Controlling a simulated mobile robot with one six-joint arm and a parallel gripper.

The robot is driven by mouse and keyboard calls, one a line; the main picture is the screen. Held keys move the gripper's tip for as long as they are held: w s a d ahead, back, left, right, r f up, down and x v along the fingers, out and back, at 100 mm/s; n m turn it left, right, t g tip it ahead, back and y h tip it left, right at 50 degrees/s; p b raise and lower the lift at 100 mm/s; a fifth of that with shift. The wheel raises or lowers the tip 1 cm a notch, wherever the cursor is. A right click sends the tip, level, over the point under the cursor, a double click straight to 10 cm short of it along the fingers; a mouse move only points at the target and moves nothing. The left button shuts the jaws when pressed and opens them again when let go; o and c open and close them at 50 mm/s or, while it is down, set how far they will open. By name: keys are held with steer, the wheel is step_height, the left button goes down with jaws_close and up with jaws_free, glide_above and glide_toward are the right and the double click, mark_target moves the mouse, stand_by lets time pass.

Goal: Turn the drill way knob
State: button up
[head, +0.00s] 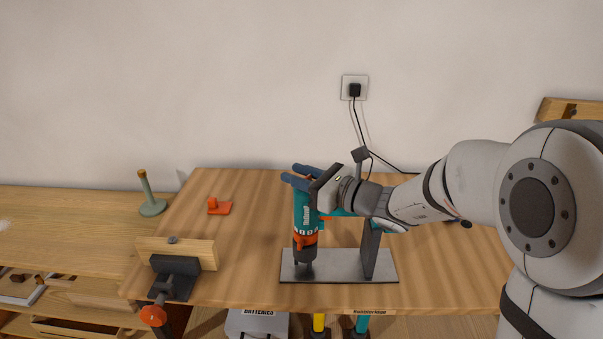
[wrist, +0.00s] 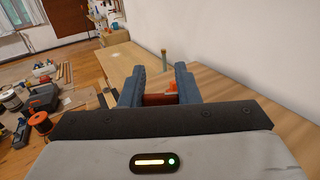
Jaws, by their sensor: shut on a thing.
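The teal drill (head: 306,212) stands upright with its chuck down, mounted on a stand with a grey metal base plate (head: 330,268). An orange collar (head: 305,239) rings its lower part. My gripper (head: 295,176) is at the top of the drill, with its blue fingers pointing left. In the wrist view, my gripper (wrist: 160,88) has its two blue fingers on either side of a small dark red-brown part (wrist: 158,99), and it is shut on this part. I cannot clearly tell whether this part is the drill way knob; the fingers and wrist hide most of the drill's top.
A vise (head: 175,273) with a wooden jaw sits at the table's front left. A small orange piece (head: 219,207) lies on the wooden table (head: 245,200). A green holder (head: 151,203) stands on the left bench. A black cable runs from the wall socket (head: 354,89) behind the drill.

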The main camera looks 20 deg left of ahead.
mark_target(309, 178)
steer(key=n+g+p, duration=0.1)
steer(key=n+g, duration=0.1)
steer(key=g, duration=0.1)
steer(key=n+g, duration=0.1)
steer(key=g, duration=0.2)
steer(key=shift+s+r+n+y+p, duration=0.1)
steer(key=shift+s+n+y+p, duration=0.1)
steer(key=shift+n+y+p, duration=0.15)
steer(key=shift+s+n+g+p, duration=0.15)
steer(key=shift+n+g+p, duration=0.25)
steer(key=shift+n+g, duration=0.4)
steer(key=shift+s+n+g+p, duration=0.1)
steer(key=shift+n+g+p, duration=0.35)
steer(key=shift+g, duration=0.55)
steer(key=o, duration=1)
steer(key=v, duration=0.7)
steer(key=shift+w+d+r+b, duration=0.1)
steer(key=shift+w+d+b, duration=0.1)
steer(key=shift+d+b, duration=0.1)
